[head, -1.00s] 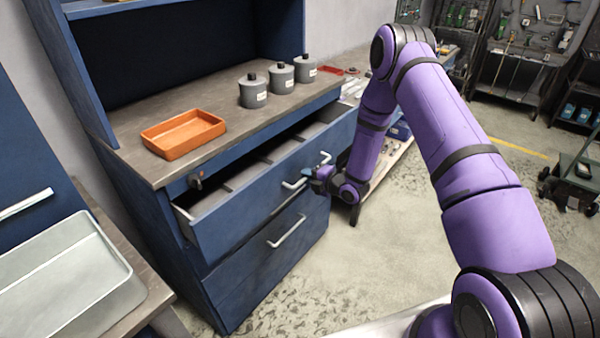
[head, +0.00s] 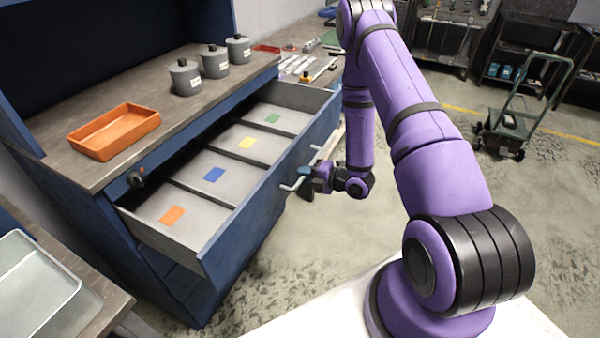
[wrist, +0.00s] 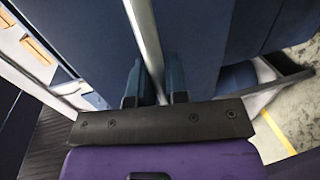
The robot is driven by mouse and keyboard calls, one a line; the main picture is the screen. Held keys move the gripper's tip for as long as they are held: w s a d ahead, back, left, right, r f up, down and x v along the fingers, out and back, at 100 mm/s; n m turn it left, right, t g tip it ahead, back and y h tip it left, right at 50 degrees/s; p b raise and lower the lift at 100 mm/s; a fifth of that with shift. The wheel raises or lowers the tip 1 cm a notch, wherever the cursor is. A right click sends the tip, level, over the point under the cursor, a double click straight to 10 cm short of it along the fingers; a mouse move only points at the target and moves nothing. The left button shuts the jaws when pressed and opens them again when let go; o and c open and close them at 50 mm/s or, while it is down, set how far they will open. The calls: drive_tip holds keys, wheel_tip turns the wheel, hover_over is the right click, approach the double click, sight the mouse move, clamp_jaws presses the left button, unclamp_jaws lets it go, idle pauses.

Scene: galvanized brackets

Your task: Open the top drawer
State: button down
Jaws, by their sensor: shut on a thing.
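The top drawer (head: 236,228) of the blue cabinet is pulled well out. Its inside shows compartments with orange, blue, yellow and green markers on the floor. My gripper (head: 308,181) is at the drawer's front, shut on the metal bar handle (head: 291,187). In the wrist view, the handle (wrist: 146,40) runs between the two fingers of my gripper (wrist: 154,85). The fingertips are partly hidden in the head view.
An orange tray (head: 113,131) and several grey lidded canisters (head: 186,77) stand on the worktop (head: 75,165). A grey bin (head: 35,290) is at lower left. A cart (head: 515,125) stands at right; the floor between is clear.

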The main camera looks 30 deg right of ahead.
drive_tip(key=c, duration=1.1)
unclamp_jaws()
drive_tip(key=shift+c, duration=0.2)
drive_tip(key=v, duration=1)
drive_tip(key=shift+s+d, duration=0.2)
drive_tip(key=shift+s, duration=0.1)
